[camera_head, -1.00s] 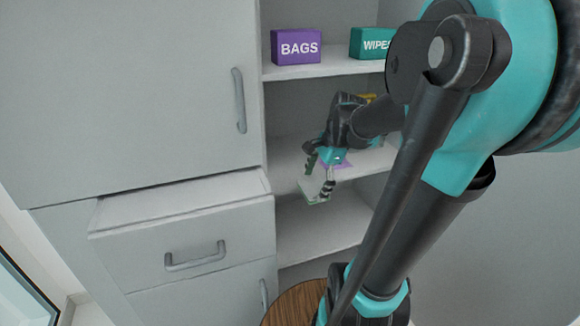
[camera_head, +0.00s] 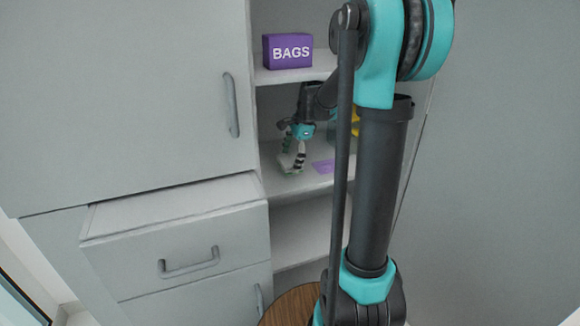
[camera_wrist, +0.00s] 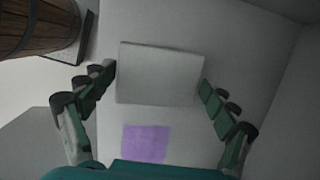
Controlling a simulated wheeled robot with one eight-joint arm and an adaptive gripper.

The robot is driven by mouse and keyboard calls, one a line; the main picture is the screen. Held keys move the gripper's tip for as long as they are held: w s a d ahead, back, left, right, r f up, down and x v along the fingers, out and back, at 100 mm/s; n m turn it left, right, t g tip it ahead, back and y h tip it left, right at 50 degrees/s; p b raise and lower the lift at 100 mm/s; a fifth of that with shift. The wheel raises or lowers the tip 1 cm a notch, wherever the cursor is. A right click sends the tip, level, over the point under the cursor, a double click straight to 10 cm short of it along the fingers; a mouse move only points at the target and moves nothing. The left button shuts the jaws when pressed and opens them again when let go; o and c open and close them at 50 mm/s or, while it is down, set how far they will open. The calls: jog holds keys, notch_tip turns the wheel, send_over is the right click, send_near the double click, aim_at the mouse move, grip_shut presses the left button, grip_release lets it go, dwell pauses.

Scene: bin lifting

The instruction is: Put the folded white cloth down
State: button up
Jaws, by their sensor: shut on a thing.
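My gripper (camera_head: 293,152) is inside the middle shelf bay of the cabinet, pointing down. It is shut on the folded white cloth (camera_wrist: 160,73), a pale flat block between the fingertips in the wrist view. The cloth (camera_head: 288,167) shows small and partly covered by the fingers in the head view, low over the left part of the shelf (camera_head: 285,186). I cannot tell if it touches the shelf. A flat purple square (camera_head: 323,167) lies on the shelf to the right of the cloth; it also shows in the wrist view (camera_wrist: 146,143).
A yellow thing (camera_head: 355,120) is at the back right of the middle bay, partly behind my arm. A drawer (camera_head: 180,235) sticks out at the lower left. A round wooden top (camera_head: 290,306) is below in front.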

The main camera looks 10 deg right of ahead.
aim_at(292, 159)
jog(key=shift+w+a, duration=0.1)
jog(key=shift+w, duration=0.3)
jog(key=shift+s+f, duration=0.1)
jog(key=shift+f, duration=1.65)
jog(key=shift+f, duration=0.1)
jog(key=o, duration=0.8)
jog(key=shift+o, duration=0.2)
